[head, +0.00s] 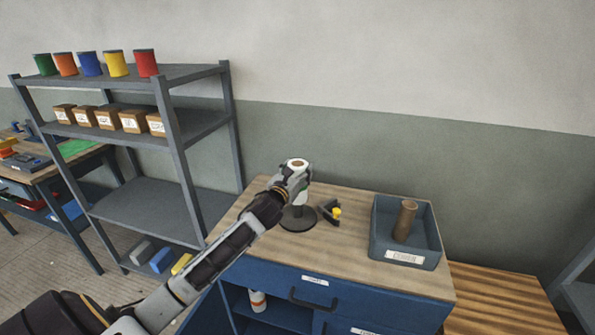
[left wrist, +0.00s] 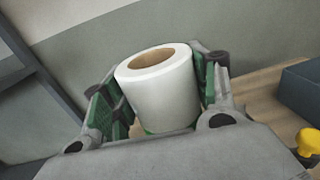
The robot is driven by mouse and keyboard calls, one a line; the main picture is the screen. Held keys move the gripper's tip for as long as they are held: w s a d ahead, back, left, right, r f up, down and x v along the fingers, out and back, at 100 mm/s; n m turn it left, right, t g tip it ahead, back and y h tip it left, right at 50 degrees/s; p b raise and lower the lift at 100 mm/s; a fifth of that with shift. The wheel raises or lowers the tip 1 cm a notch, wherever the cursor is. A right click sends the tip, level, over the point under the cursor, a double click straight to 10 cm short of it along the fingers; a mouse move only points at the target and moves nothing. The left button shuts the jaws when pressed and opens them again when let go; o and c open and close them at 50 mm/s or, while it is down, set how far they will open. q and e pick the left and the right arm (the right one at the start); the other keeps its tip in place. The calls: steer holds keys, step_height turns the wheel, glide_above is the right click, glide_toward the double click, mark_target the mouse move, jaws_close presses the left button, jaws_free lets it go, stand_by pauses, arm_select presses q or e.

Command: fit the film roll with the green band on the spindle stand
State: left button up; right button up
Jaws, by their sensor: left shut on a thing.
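The film roll (head: 298,164) is white with a brown core. In the left wrist view, the roll (left wrist: 160,95) shows a green edge low down between the fingers. My left gripper (head: 293,180) is shut on it, with a finger on each side (left wrist: 162,98). The spindle stand (head: 298,222) has a dark round base on the bench, directly below the gripper in the head view. The roll is upright or nearly so above the base. The hand hides most of the spindle, so I cannot tell whether it is inside the core. My right gripper is not in view.
A dark clamp-like piece with a yellow knob (head: 336,213) lies just right of the stand. A grey bin (head: 428,262) with a brown tube (head: 405,220) stands further right. A grey shelf rack (head: 180,150) with coloured tins is at left. The bench front (head: 275,248) is clear.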

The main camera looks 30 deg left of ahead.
arm_select(q)
steer(key=shift+f+b, duration=0.35)
steer(key=shift+f, duration=0.35)
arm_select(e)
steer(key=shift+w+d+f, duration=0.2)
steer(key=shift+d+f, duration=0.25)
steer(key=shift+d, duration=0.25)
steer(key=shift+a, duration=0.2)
arm_select(q)
steer(key=shift+f, duration=0.1)
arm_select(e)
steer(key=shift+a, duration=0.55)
